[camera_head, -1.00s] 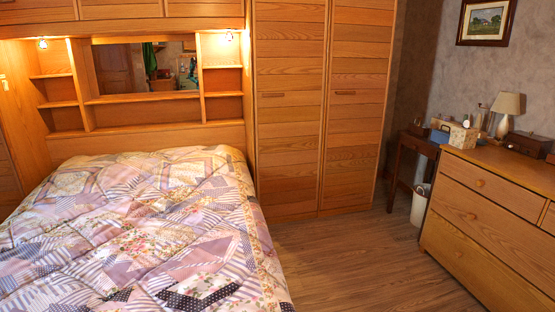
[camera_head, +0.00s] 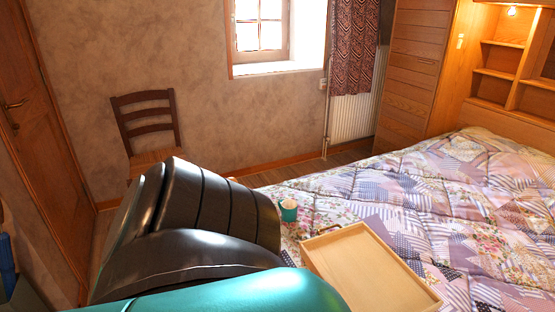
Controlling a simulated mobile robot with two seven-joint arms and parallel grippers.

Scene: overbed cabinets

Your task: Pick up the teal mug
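A small teal mug (camera_head: 289,212) stands on the near left part of the bed, just beyond the far left corner of a shallow wooden tray. It looks upright, with its lighter open top showing. A dark shape in front of it comes close to its left side in the picture. Neither of my gripper's fingers shows in this view, so I cannot see whether they are open or shut.
The wooden tray (camera_head: 370,268) lies on the quilted bed (camera_head: 450,200). Large black ribbed and teal rounded shapes block the lower left; I cannot tell whether they are mine. A wooden chair (camera_head: 147,112) stands by the wall. Floor shows between bed and wall.

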